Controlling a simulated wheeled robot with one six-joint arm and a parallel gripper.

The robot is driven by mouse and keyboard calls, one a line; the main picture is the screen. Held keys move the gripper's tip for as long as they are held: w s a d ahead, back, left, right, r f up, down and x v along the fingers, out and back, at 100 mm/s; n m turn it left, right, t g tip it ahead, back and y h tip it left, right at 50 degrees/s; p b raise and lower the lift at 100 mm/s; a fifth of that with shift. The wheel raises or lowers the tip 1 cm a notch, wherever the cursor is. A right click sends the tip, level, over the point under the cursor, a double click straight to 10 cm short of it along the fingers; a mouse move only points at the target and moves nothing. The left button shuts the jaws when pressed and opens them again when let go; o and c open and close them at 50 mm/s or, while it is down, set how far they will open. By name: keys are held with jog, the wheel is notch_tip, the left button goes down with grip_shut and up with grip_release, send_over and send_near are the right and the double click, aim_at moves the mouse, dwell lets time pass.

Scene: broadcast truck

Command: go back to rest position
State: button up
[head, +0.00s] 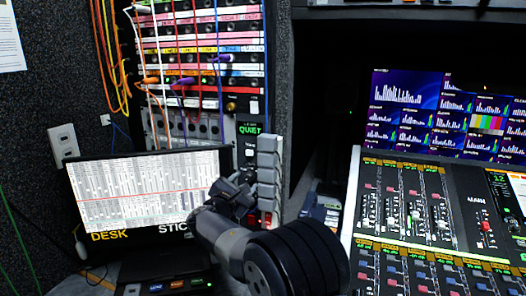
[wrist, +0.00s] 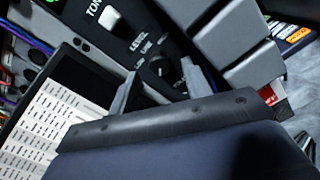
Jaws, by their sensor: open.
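My gripper (head: 236,194) is in front of the rack's lower right side in the head view, beside the right edge of a lit monitor (head: 150,188). In the wrist view my gripper (wrist: 158,85) has its two grey fingers apart, with nothing seen held between them. Beyond the fingers is a black panel (wrist: 140,30) marked "TONE" and "LEVEL", with a white switch (wrist: 110,18) and a dark knob (wrist: 158,67). I cannot tell whether the fingers touch the panel. My arm hides part of the desk in the head view.
A patch rack (head: 205,55) with hanging cables stands behind the monitor. Grey blocks (head: 268,175) stand right of the gripper. A mixing console (head: 430,220) and a screen wall (head: 440,115) fill the right. A wall switch (head: 64,143) is at the left.

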jog(key=shift+x, duration=1.1)
jog(key=shift+s+p, duration=0.15)
jog(key=shift+p, duration=0.25)
jog(key=shift+f+b, duration=0.1)
jog(key=shift+b, duration=0.25)
